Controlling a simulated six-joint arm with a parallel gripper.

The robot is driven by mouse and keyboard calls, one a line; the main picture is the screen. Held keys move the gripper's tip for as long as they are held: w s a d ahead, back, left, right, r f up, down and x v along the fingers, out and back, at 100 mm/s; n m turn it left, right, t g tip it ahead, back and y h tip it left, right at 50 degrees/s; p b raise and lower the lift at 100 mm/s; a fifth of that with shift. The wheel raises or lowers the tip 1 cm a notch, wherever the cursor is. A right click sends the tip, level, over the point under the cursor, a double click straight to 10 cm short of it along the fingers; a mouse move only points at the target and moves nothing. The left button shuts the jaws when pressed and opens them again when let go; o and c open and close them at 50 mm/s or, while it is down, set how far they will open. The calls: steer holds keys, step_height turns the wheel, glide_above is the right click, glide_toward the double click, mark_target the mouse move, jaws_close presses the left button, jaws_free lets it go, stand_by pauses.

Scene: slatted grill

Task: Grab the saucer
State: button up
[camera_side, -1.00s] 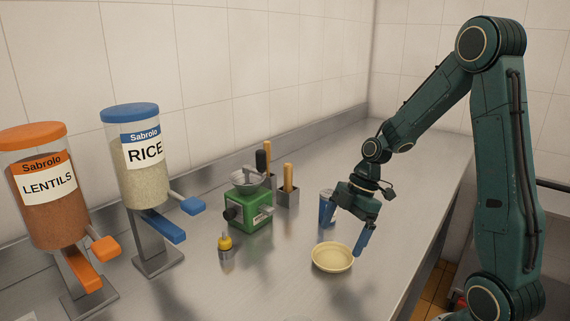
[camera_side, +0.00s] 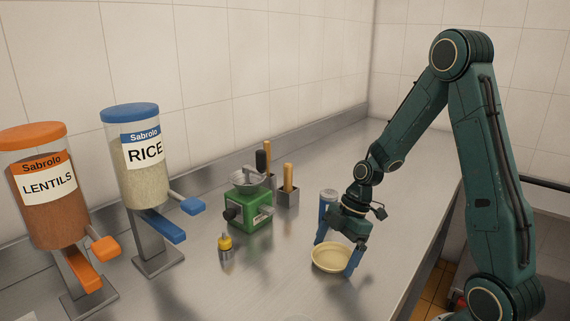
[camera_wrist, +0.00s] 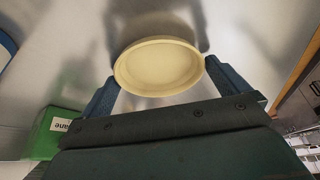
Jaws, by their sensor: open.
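The saucer (camera_side: 332,259) is a shallow, pale yellow round dish on the steel counter. In the wrist view the saucer (camera_wrist: 159,66) lies just ahead of and between the two blue fingers. My gripper (camera_side: 337,256) is open and low over the saucer, with one finger behind its far left side and the other by its right rim. In the wrist view the fingers of my gripper (camera_wrist: 160,88) stand at either side of the saucer's near half. I cannot tell whether either finger touches the rim.
A blue can (camera_side: 327,201) stands just behind my gripper. A green grinder (camera_side: 250,211), a small yellow-topped bottle (camera_side: 225,245), and the rice dispenser (camera_side: 147,170) and lentils dispenser (camera_side: 47,195) stand to the left. The counter in front of the saucer is clear.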

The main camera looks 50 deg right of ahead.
mark_target(334, 258)
stand_by(0.3)
steer(key=c, duration=0.9)
steer(key=shift+r, duration=0.15)
step_height(334, 258, up, 20)
steer(key=shift+f, duration=0.1)
stand_by(0.8)
